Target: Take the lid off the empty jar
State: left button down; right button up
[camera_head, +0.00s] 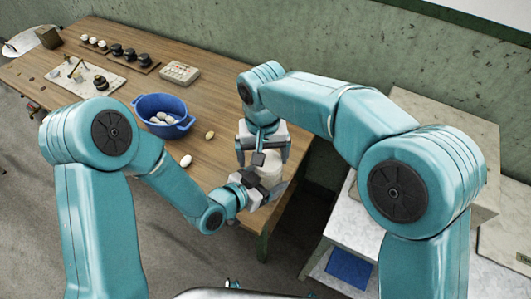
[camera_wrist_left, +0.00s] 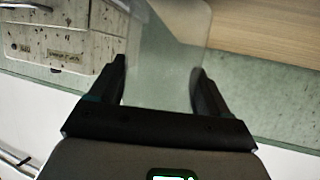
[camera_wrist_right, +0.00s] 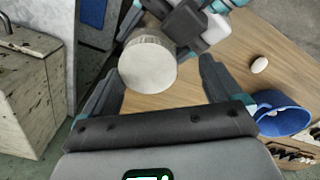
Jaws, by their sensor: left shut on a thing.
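The jar (camera_wrist_left: 163,60) is clear, seemingly empty glass, and it stands between the fingers of my left gripper (camera_wrist_left: 160,68) in the left wrist view. My left gripper (camera_head: 258,188) is shut on the jar's side near the table's near right corner. The jar's pale round lid (camera_wrist_right: 148,66) is seen from above in the right wrist view. My right gripper (camera_wrist_right: 165,72) is open above the jar, its fingers spread on either side of the lid. A gap shows between the lid and the right-hand finger. In the head view my right gripper (camera_head: 262,148) partly hides the lid.
A blue basin (camera_head: 163,116) with white cocoons stands on the wooden table (camera_head: 213,62), with loose cocoons (camera_head: 186,161) beside it. Trays of dark and pale items lie farther left. A stone cabinet (camera_head: 440,110) and white shelf (camera_head: 345,237) stand right.

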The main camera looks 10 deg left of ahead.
jog(key=shift+d, duration=0.1)
notch_tip(320, 180, up, 4)
jog(key=shift+r, duration=0.2)
jog(key=shift+c, duration=0.3)
jog(key=m, duration=0.1)
jog(key=r+m, duration=0.1)
jog(key=m, duration=0.1)
jog(key=shift+d+r, duration=0.15)
jog(key=shift+r, duration=0.1)
jog(key=m, duration=0.1)
jog(key=r+m, duration=0.1)
jog(key=m, duration=0.1)
jog(key=shift+d+r+m, duration=0.2)
jog(key=shift+r+m, duration=0.05)
jog(key=shift+m, duration=0.05)
jog(key=shift+f, duration=0.25)
notch_tip(320, 180, down, 7)
jog(key=shift+f, duration=0.2)
jog(key=shift+c, duration=0.3)
